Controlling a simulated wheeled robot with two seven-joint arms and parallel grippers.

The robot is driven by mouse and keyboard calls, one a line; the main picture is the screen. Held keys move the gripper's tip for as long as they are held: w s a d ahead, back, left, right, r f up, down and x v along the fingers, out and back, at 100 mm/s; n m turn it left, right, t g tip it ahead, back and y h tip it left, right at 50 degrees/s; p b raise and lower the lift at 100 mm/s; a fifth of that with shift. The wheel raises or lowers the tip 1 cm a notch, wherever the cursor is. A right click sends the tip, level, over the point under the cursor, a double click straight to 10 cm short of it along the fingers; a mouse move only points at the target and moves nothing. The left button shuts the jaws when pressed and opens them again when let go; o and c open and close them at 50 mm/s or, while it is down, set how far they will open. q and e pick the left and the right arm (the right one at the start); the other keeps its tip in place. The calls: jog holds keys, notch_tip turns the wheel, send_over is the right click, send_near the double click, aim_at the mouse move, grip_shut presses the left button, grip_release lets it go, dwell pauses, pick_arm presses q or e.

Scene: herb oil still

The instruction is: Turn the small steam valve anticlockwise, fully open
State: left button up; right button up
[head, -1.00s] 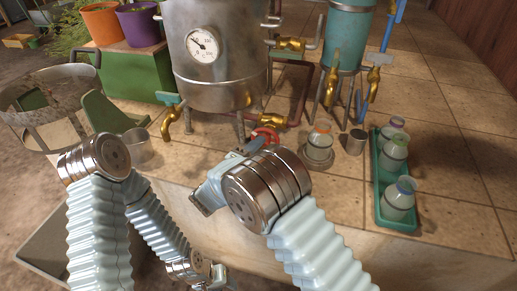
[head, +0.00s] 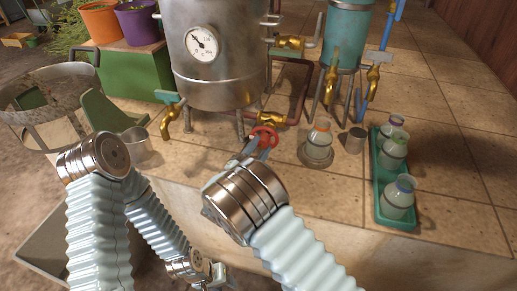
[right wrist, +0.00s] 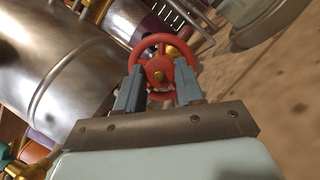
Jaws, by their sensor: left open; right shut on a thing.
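The small steam valve has a red handwheel (head: 265,137) on a brass body (head: 268,117), low in front of the steel still. My right gripper (head: 262,149) reaches it from the front, its two grey-blue fingers on the near part of the wheel. How far the valve is turned cannot be told. My left gripper (head: 218,279) is low at the bottom edge, away from the valve, open and partly cut off.
The steel still (head: 215,60) with a dial stands behind the valve. A brass tap (head: 171,115) is to its left. A beaker (head: 138,147) is at left.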

dwell(0.4)
jog(key=o, duration=1)
jog(key=shift+o, duration=0.2)
